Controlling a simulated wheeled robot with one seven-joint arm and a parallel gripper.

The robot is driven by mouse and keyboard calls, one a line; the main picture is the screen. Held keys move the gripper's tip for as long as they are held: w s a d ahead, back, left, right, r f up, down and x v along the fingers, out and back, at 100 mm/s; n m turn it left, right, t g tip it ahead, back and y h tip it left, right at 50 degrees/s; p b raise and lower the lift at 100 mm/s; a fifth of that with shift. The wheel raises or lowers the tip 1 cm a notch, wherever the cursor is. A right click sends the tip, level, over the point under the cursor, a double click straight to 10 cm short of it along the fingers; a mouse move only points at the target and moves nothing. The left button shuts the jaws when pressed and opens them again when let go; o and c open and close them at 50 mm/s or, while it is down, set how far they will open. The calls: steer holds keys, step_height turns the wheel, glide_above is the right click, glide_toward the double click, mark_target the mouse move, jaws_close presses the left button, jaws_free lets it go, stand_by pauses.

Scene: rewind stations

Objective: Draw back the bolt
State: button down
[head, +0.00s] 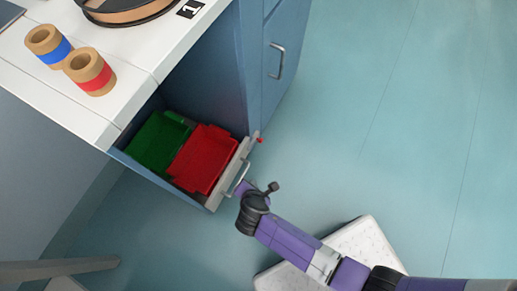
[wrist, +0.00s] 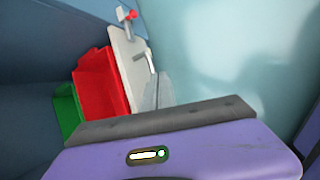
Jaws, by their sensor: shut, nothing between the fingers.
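A small bolt with a red knob (head: 260,140) sits at the far end of the drawer's pale front panel (head: 226,184). It also shows at the top of the wrist view as a red knob on a pale fitting (wrist: 131,15). My gripper (head: 242,187) is shut and empty, close to the metal drawer handle (head: 238,176). The bolt is apart from it, farther along the panel. In the wrist view the handle (wrist: 149,61) is just beyond my gripper (wrist: 160,88). I cannot tell whether they touch.
The drawer stands open, holding a red bin (head: 203,160) and a green bin (head: 158,143). A cabinet door with a handle (head: 277,60) is beyond. Two cardboard rolls, blue-banded (head: 47,45) and red-banded (head: 90,72), stand on the white counter (head: 130,57). The floor to the right is clear.

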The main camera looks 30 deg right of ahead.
steer(key=w+d+f+n+h+b, duration=0.2)
steer(key=w+n+h+b, duration=0.1)
steer(key=w, duration=0.5)
steer(key=shift+d+f+n, duration=0.25)
steer(key=shift+d+n, duration=0.15)
steer(key=shift+n, duration=0.2)
steer(key=shift+w+f+b, duration=0.1)
steer(key=shift+w+b, duration=0.05)
steer(key=shift+b, duration=0.15)
steer(key=w+d+r+b+x, duration=0.1)
steer(key=r+b+x, duration=0.1)
steer(key=b+x, duration=0.6)
steer(key=shift+d+x, duration=0.25)
steer(key=shift+x, duration=2.5)
steer(key=shift+w+r, duration=0.1)
steer(key=shift+r, duration=0.1)
